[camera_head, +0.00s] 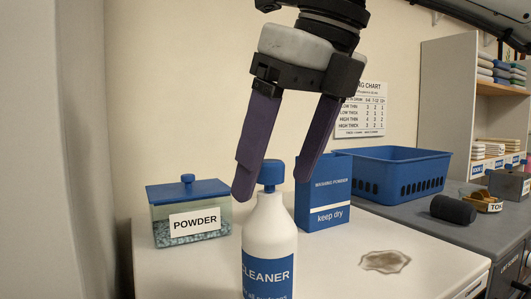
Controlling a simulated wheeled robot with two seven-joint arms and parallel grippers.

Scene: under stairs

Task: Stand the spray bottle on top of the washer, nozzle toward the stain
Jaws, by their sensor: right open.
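The spray bottle (269,238) is white with a blue cap and a blue CLEANER label. It stands upright at the front of the white washer top (330,265), its lower part cut off by the picture's bottom edge. I cannot tell which way its nozzle points. The stain (385,261) is a brownish patch on the white top, to the right of the bottle. My right gripper (268,190) is open, its purple fingers pointing down on either side of the cap in the picture. I see no contact with the bottle. My left gripper is not in view.
A glass POWDER box (190,224) with a blue lid stands left of the bottle. A blue washing powder carton (323,200) stands behind it. A blue basket (389,172) and a dark roll (452,209) are on the grey surface at right. The white top around the stain is clear.

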